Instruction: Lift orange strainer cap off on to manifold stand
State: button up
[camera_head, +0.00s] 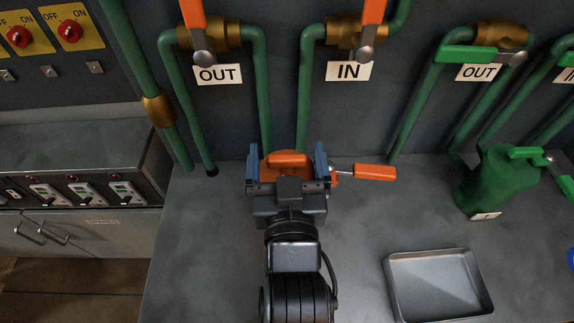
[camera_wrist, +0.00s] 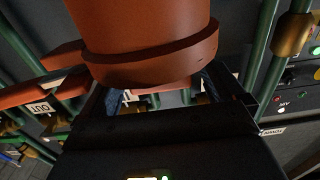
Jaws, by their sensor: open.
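The orange strainer (camera_head: 270,174) stands on the grey metal stand top (camera_head: 210,250), largely hidden behind my gripper. Its cap shows an orange handle bar (camera_head: 288,158) on top. My gripper (camera_head: 287,169) is open, with one blue finger on each side of the cap area and the handle bar between them. Whether the fingers touch the cap cannot be told. In the wrist view the orange strainer (camera_wrist: 145,30) fills the top middle as a large cylinder with a flange. The blue fingers are partly hidden behind it there.
An orange valve lever (camera_head: 375,172) sticks out right of the strainer. Green pipes (camera_head: 304,100) rise close behind. A green strainer (camera_head: 495,182) stands at right, and a shallow metal tray (camera_head: 440,285) lies at front right. The stand top left of my arm is clear.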

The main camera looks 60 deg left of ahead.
aim_at(293, 159)
jog(key=shift+r, duration=0.1)
jog(key=c, duration=1.4)
jog(key=shift+r, duration=0.55)
jog(key=r, duration=0.2)
jog(key=d+r, duration=0.1)
jog(key=shift+w+r+b, duration=0.2)
jog(key=shift+w+b, duration=0.05)
jog(key=shift+b, duration=0.1)
jog(key=w+d+r, duration=0.1)
jog(key=d+r, duration=0.1)
jog(key=d, duration=0.1)
jog(key=w+d+r+b, duration=0.1)
jog(key=w+d+r, duration=0.1)
jog(key=d, duration=0.1)
jog(key=w+d+r, duration=0.1)
jog(key=d+r, duration=0.1)
jog(key=d, duration=0.1)
jog(key=shift+w+d+r+b, duration=0.2)
jog(key=shift+d+r+b, duration=0.05)
jog(key=shift+d+b, duration=0.1)
